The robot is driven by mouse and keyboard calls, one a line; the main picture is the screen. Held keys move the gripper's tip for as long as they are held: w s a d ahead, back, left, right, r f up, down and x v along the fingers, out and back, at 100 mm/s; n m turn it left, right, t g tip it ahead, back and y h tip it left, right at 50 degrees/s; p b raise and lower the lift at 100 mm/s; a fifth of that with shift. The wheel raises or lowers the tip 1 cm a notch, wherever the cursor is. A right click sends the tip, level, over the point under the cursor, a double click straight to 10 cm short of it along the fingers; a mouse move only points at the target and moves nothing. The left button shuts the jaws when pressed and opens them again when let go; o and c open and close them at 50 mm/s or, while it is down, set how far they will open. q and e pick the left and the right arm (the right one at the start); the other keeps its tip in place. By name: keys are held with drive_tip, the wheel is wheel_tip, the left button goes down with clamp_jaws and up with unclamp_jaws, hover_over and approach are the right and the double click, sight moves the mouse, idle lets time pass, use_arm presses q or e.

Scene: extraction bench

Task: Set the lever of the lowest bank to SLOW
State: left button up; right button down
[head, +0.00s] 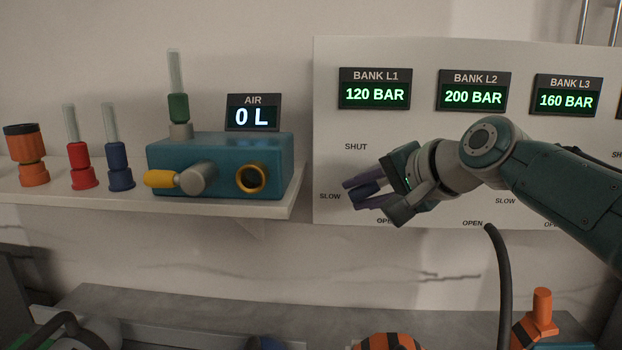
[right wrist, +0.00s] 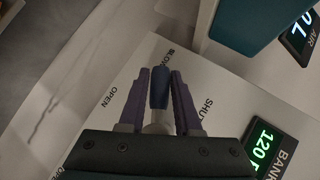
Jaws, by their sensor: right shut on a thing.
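The white panel (head: 420,130) carries bank displays: L1 reads 120 BAR (head: 375,95), L2 reads 200 BAR (head: 473,97), and L3 reads 160 BAR (head: 566,101). L1 is the lowest reading I can see; another display is cut off at the right edge. My right gripper (head: 353,194) is at the L1 lever (head: 369,190), with its fingers shut on the blue handle. In the right wrist view, the lever (right wrist: 160,84) lies between the purple fingers and points at the SLOW label. SHUT and OPEN labels lie to either side. My arm hides the L2 and L3 levers. My left gripper is not in view.
A shelf (head: 240,207) left of the panel holds a teal block (head: 225,155) with a yellow-tipped lever, an AIR display (head: 252,113) reading 0 L, and several coloured fittings. A dark hose (head: 502,280) rises below the panel. Orange-marked objects (head: 540,318) stand at the bottom.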

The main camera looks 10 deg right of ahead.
idle(0.3)
drive_tip(key=c, duration=0.6)
unclamp_jaws()
drive_tip(key=shift+s+d+r+p, duration=0.2)
drive_tip(key=shift+s+r+p, duration=0.1)
drive_tip(key=shift+s, duration=0.15)
drive_tip(key=p+v, duration=0.1)
drive_tip(key=v, duration=0.7)
drive_tip(key=shift+s, duration=0.4)
drive_tip(key=shift+d, duration=0.1)
